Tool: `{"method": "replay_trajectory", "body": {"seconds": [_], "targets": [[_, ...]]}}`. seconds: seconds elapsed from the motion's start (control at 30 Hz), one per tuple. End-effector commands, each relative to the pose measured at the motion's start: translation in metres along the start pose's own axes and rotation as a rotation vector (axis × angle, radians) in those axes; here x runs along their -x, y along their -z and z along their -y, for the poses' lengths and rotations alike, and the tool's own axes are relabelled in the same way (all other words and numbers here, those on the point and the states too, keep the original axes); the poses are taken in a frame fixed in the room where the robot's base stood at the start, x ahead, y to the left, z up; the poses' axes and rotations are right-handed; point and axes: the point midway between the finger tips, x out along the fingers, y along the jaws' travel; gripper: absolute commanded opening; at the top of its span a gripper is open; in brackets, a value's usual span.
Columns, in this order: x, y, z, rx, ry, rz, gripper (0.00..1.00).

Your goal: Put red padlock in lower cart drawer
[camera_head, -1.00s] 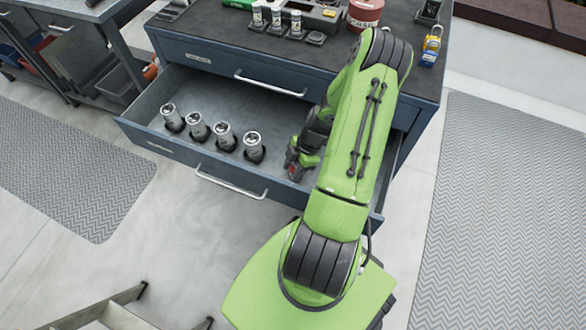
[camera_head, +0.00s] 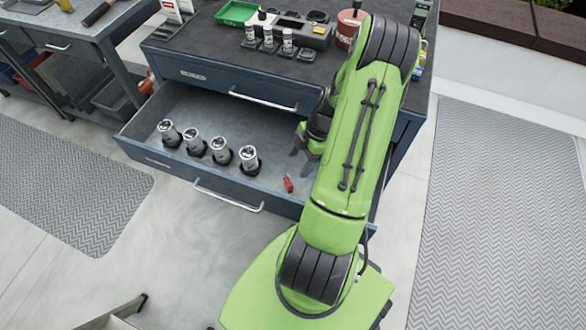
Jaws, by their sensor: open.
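The red padlock (camera_head: 288,184) lies on the floor of the open lower cart drawer (camera_head: 212,103), toward its front and right of the silver cylinders. My gripper (camera_head: 296,152) is above the drawer, up and slightly right of the padlock. Its dark fingers are apart from the padlock and hold nothing that I can see. My green arm hides the right end of the drawer and part of the gripper.
Several silver cylinders (camera_head: 220,150) stand in dark holders in the drawer's left and middle part. The upper drawer (camera_head: 222,83) is shut above it. The cart top (camera_head: 212,49) carries a green tray (camera_head: 237,13), small bottles and a red can.

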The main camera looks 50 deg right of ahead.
Motion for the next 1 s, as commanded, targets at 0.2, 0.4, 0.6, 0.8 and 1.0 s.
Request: {"method": "replay_trajectory", "body": {"seconds": [0.2,0.4,0.6,0.8,1.0], "targets": [[0.015,0.0,0.0,0.0,0.001,-0.001,0.72],[0.042,0.034,-0.008,-0.061,0.01,0.085,0.72],[0.102,0.126,-0.002,-0.275,-0.068,0.255,0.72],[0.148,0.211,0.036,-0.508,-0.256,0.293,0.72],[0.179,0.268,0.1,-0.751,-0.431,0.16,0.72]]}}
